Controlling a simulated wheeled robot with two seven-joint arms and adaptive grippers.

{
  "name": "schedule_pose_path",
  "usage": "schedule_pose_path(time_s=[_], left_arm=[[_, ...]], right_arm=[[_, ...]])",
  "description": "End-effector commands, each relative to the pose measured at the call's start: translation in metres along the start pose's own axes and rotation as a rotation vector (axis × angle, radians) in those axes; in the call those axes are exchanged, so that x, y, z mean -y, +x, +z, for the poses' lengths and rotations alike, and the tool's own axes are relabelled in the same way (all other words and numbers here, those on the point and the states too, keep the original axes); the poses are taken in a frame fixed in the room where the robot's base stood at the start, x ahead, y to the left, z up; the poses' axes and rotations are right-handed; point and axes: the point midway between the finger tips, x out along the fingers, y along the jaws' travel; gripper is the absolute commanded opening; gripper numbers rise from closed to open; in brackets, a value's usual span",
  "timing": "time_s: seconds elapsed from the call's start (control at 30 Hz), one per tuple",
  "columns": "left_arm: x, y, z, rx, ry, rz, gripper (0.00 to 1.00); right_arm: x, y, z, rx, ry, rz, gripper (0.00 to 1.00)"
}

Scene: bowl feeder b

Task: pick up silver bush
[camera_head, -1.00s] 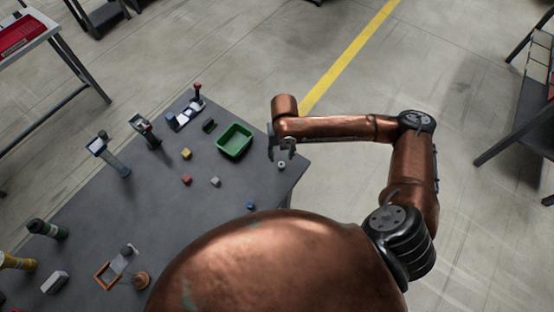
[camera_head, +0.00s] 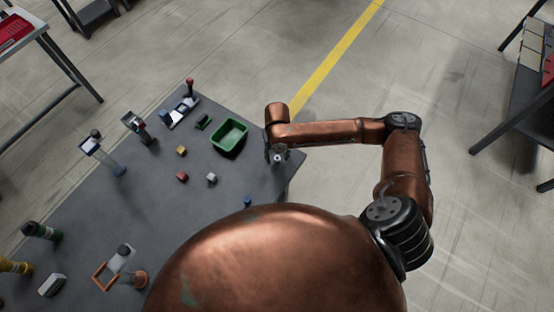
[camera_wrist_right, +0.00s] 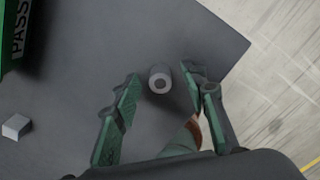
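The silver bush (camera_wrist_right: 160,80) is a short grey ring with a dark hole, standing on the dark table near its corner. In the right wrist view it sits between the tips of my right gripper (camera_wrist_right: 158,84), whose green-padded fingers are spread on either side with gaps. In the head view my right gripper (camera_head: 277,154) is low over the table corner and mostly hides the bush. I cannot tell the exact fingertip height above the table. My left gripper is not in view.
A green bin (camera_head: 230,136) stands left of the right gripper; its lettered wall (camera_wrist_right: 20,35) shows in the wrist view. A grey block (camera_head: 211,178), red block (camera_head: 182,177) and yellow block (camera_head: 181,151) lie left. The table edge is close on the right.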

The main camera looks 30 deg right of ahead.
Motion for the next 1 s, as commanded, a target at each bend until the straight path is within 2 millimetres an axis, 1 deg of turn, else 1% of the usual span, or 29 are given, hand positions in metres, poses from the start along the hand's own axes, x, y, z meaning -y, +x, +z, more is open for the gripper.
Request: schedule_pose_path(time_s=[0.03,0.07,0.57,0.87,1.0], left_arm=[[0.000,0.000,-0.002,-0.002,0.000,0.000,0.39],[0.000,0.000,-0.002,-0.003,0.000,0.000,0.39],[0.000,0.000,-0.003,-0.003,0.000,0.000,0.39],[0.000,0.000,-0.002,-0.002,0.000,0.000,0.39],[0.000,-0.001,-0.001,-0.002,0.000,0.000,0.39]], right_arm=[[0.000,0.000,0.000,0.000,0.000,0.000,0.37],[0.000,0.000,0.000,0.000,0.000,0.000,0.35],[0.000,0.000,0.000,0.000,0.001,0.000,0.00],[0.000,-0.002,0.000,0.000,0.001,0.000,0.00],[0.000,-0.011,0.000,0.001,0.000,0.001,0.00]])
